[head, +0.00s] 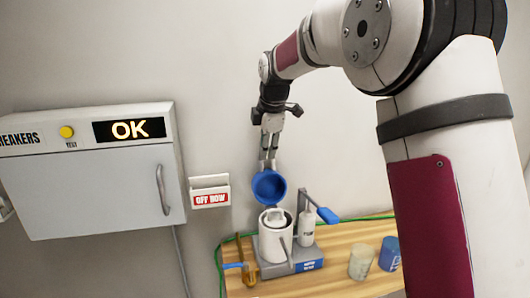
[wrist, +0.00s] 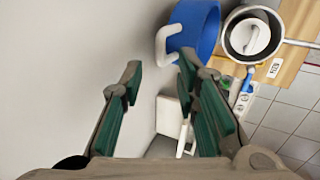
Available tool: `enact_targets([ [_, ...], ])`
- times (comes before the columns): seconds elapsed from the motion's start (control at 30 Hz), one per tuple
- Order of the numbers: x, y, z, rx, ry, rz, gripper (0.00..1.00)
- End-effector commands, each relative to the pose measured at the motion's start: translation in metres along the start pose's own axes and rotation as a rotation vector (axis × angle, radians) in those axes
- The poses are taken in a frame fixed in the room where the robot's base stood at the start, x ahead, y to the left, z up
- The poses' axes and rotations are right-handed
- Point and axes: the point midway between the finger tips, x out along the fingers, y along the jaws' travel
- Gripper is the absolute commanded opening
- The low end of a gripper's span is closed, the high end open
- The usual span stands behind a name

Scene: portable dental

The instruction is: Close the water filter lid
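The water filter is a white cylinder (head: 275,238) on a grey base, with an open top and a white part inside. Its round blue lid (head: 269,186) stands raised above the back of the opening. In the wrist view the blue lid (wrist: 200,27) has a white handle (wrist: 166,45), and the open filter (wrist: 252,34) is at upper right. My gripper (head: 268,160) is just above the lid in the head view. In the wrist view my gripper (wrist: 160,72) is open and empty, with the handle just past the fingertips. I cannot tell whether they touch.
A lever with a blue grip (head: 327,215) and a white bottle (head: 306,228) stand right of the filter. Two cups (head: 362,262) are farther right on the wooden table (head: 330,285). A breaker box (head: 100,185) and an "OFF NOW" switch (head: 209,192) are on the wall at left.

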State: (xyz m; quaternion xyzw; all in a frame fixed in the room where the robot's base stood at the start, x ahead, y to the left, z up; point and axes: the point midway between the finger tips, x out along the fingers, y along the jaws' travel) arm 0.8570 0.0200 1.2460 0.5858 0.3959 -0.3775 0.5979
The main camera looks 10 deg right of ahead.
Motion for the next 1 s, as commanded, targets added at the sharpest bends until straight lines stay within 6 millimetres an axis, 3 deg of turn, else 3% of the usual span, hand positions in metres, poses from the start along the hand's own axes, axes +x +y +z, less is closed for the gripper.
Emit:
enact_targets([
  [0.2, 0.023, 0.000, 0.000, 0.000, 0.000, 0.000, 0.29],
  [0.57, 0.029, 0.000, 0.000, 0.000, 0.000, 0.000, 0.29],
  [0.7, 0.029, 0.000, 0.000, 0.000, 0.000, 0.000, 0.02],
  [1.0, 0.029, 0.001, 0.000, 0.000, 0.000, 0.004, 0.00],
])
